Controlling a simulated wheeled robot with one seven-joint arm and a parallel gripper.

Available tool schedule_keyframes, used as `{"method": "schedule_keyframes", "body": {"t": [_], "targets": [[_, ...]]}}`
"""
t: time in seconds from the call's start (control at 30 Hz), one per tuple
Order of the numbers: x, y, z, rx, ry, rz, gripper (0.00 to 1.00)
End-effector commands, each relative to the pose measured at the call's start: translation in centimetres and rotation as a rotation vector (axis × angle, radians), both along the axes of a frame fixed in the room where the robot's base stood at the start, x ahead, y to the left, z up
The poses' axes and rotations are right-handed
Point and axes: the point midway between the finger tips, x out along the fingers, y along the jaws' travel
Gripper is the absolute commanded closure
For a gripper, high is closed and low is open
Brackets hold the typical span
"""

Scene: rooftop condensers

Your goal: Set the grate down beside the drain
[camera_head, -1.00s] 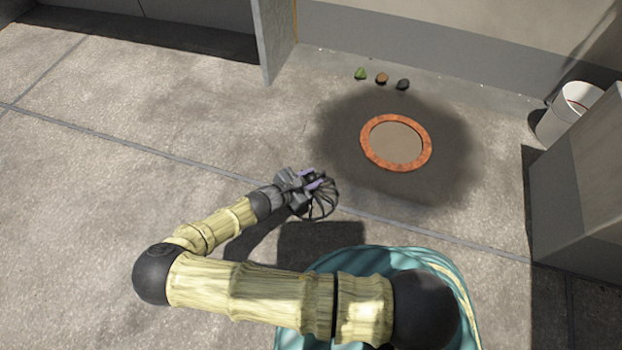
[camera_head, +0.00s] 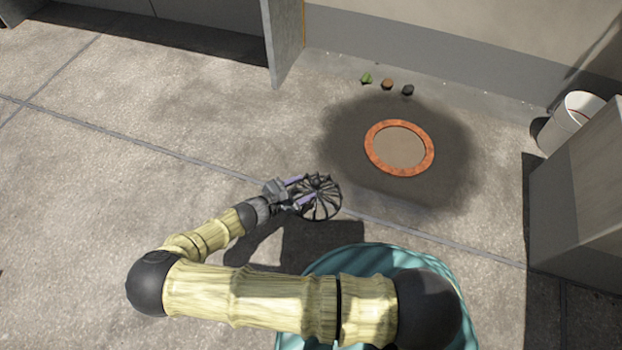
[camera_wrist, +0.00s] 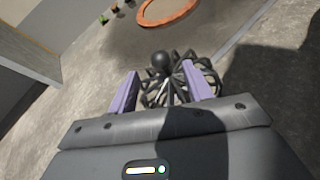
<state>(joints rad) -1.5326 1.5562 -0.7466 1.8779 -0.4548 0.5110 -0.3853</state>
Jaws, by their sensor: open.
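The grate (camera_head: 321,200) is a black domed wire piece with ribs and a round knob on top. It sits on the concrete, left of and nearer than the drain. The drain (camera_head: 371,150) is an orange-red ring around a flat brownish centre, inside a dark damp patch. My gripper (camera_head: 304,190) is open, its two purple fingers at the near side of the grate. In the wrist view the fingers stand apart, with the grate (camera_wrist: 187,84) between and just beyond their tips. The drain ring (camera_wrist: 167,14) shows beyond it, cut by the top edge.
Three small lumps, green (camera_head: 366,78), brown (camera_head: 387,84) and dark (camera_head: 408,90), lie behind the drain. A white bucket (camera_head: 566,122) and a grey box unit (camera_head: 575,205) stand at right. A grey panel (camera_head: 282,40) stands at back left. Concrete at left is clear.

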Motion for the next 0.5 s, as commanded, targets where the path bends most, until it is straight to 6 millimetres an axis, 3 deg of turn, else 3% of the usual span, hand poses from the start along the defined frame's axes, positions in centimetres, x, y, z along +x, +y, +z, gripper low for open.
{"method": "schedule_keyframes", "body": {"t": [0.03, 0.23, 0.5], "targets": [[-0.6, 0.8, 1.0, 0.003, 0.001, 0.002, 0.50], [-2.6, 3.1, 2.0, 0.001, 0.000, 0.002, 0.50], [-3.5, 4.0, 2.1, 0.000, 0.000, 0.000, 0.50]]}}
